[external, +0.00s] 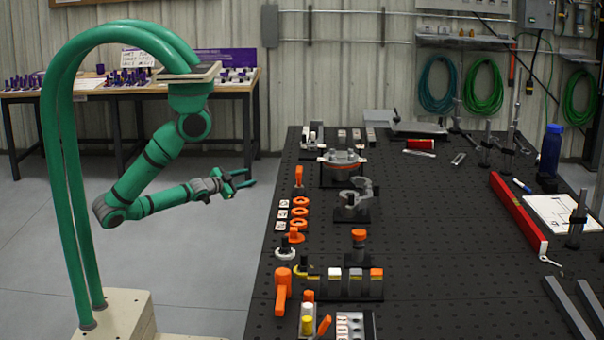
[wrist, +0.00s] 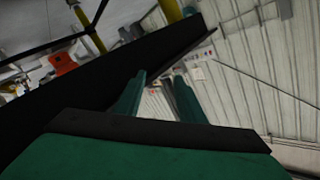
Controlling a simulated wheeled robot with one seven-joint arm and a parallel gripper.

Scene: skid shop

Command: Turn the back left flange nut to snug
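My gripper (external: 246,180) hangs in the air left of the table edge, well apart from the flange. Its two green fingers also show in the wrist view (wrist: 158,98), spread with a gap between them and nothing held. The wrist view shows wall and a dark slanted edge, not the flange.
The dark perforated table (external: 440,260) carries grey clamp-like parts (external: 355,200), orange rings (external: 300,207), an orange-handled part (external: 283,290) and a long red box (external: 517,212). A blue bottle (external: 550,150) stands at the right. Open floor lies left of the table.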

